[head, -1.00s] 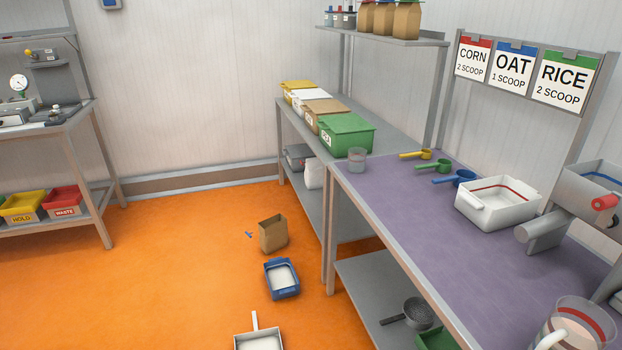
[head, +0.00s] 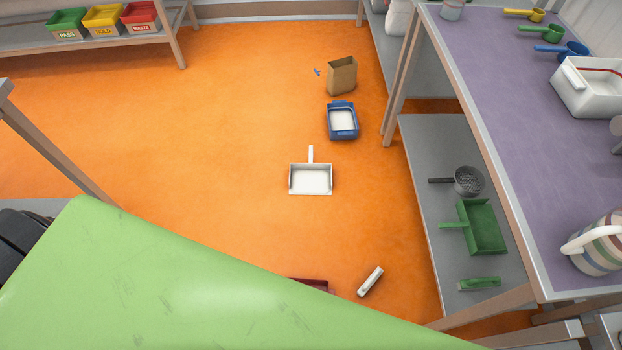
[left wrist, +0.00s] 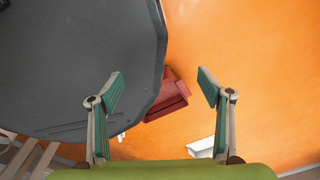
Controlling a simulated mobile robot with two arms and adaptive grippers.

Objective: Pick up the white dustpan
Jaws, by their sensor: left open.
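The white dustpan (head: 311,181) lies on the orange floor near the middle of the head view, its handle pointing away from me. A small white object (left wrist: 200,147) is partly hidden by the gripper's right finger in the left wrist view; I cannot tell what it is. My left gripper (left wrist: 161,85) is open and empty, its two fingers wide apart above the floor. It does not show in the head view, so its distance from the dustpan is unclear. My right gripper is not in view.
A blue tray (head: 342,132) and a brown paper bag (head: 342,76) stand beyond the dustpan. A white brush-like piece (head: 370,281) lies nearer. A red object (left wrist: 168,108) is on the floor. The purple-topped bench (head: 490,105) borders the right; floor left of the dustpan is clear.

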